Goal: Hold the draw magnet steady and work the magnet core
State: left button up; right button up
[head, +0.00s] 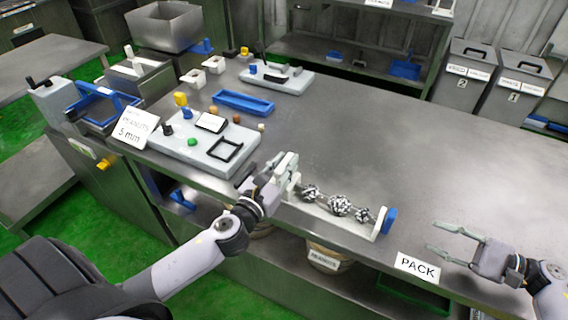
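The draw magnet (330,221) is a long pale tray-like body near the table's front edge. A bar lies along it, with dark, shiny metal clusters (340,205) in several clumps. A blue knob (389,221) stands at its right end; I take this bar and knob to be the magnet core. My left gripper (288,168) is at the left end of the body, over or against it. Its fingers overlap that end, so I cannot tell whether they grip it. My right gripper (438,238) is open and empty, right of the blue knob and apart from it.
A PACK sign (418,267) is at the table's front edge below my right gripper. A grey panel (205,143) with coloured knobs and a blue tray (243,102) lie to the left. The table's middle and right (440,150) are clear.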

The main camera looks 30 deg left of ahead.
pick_arm(q)
grip_shut()
jog(key=shift+s+f, duration=0.1)
jog(key=shift+f, duration=0.15)
dwell(0.5)
jog(key=shift+f, duration=0.15)
